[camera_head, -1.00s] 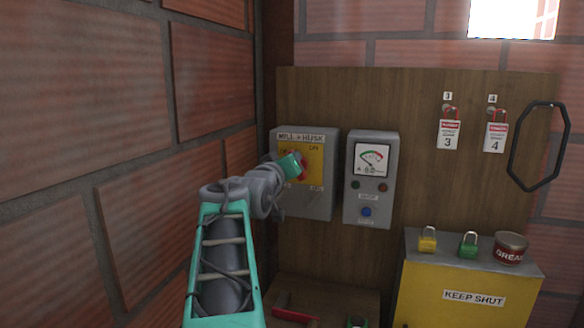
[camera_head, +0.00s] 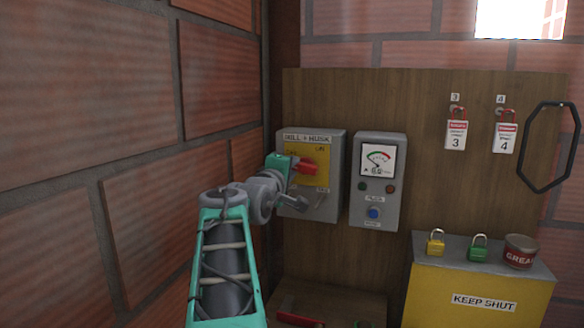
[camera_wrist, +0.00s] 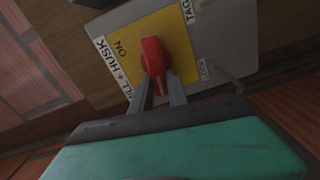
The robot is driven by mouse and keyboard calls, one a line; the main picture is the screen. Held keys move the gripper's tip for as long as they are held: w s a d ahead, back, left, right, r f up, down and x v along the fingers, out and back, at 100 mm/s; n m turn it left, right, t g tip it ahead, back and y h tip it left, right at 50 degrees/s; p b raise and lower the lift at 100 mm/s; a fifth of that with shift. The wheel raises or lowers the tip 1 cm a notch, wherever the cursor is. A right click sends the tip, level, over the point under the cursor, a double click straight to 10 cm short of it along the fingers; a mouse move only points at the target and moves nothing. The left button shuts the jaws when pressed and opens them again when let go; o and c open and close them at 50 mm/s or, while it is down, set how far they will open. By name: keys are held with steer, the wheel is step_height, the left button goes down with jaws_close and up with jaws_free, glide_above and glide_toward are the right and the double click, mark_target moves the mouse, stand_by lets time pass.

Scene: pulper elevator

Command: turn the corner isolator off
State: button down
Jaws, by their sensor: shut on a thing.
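The corner isolator is a grey box (camera_head: 332,185) labelled MILL + HUSK, with a yellow plate (camera_head: 321,178) and a red handle (camera_head: 307,165). It is mounted on a wooden board beside the brick corner. My gripper (camera_head: 294,168) reaches it from the left and front. In the wrist view, my gripper fingers (camera_wrist: 160,92) are shut on the red handle (camera_wrist: 154,62), one on each side. The handle lies roughly level across the plate in the head view. The ON mark shows on the plate (camera_wrist: 178,38); part of the plate is hidden by my gripper.
A grey meter box (camera_head: 378,190) with a blue button hangs just right of the isolator. Red-and-white tags 3 (camera_head: 457,135) and 4 (camera_head: 505,138) hang farther right. A yellow KEEP SHUT cabinet (camera_head: 480,285) holds two padlocks and a grease tin. The brick wall is close on the left.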

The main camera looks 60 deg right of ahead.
steer(key=shift+f+n, duration=0.15)
steer(key=shift+n, duration=0.75)
steer(key=c, duration=1.3)
jaws_free()
steer(key=shift+a+f, duration=0.1)
steer(key=a, duration=0.2)
steer(key=a+b, duration=0.1)
steer(key=a, duration=0.2)
steer(key=s+a+b, duration=0.1)
steer(key=a, duration=0.1)
steer(key=shift+s+a, duration=0.1)
steer(key=shift+a, duration=0.15)
